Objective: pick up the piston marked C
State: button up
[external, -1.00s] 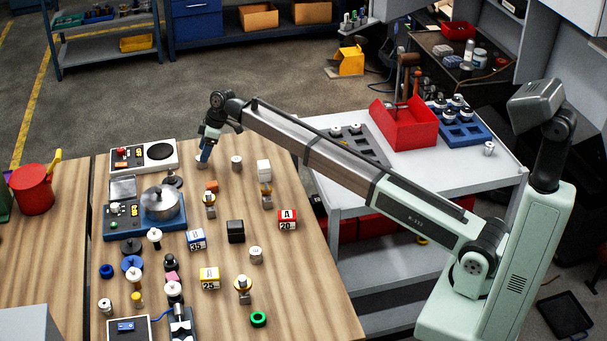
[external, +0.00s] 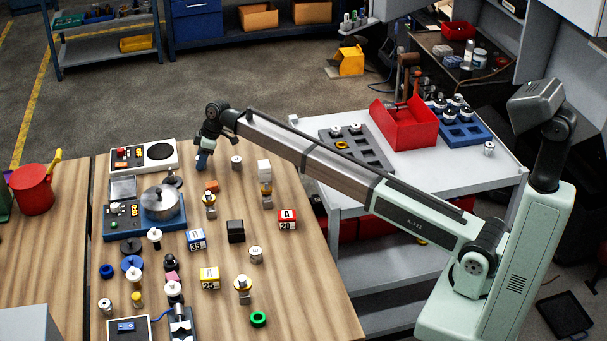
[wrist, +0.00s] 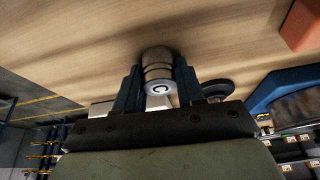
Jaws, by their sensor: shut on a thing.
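The piston marked C (wrist: 157,72) is a small metal cylinder with a dark band. Whether the piston touches the tabletop, I cannot tell.
A pale panel with a dark disc (external: 128,158) lies left of my gripper. Another metal cylinder (external: 237,162) stands just right. A grey cart with a red bin (external: 405,125) is farther right.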

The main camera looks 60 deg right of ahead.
jog(key=c, duration=0.4)
jog(key=shift+r, duration=0.1)
jog(key=shift+c, duration=0.2)
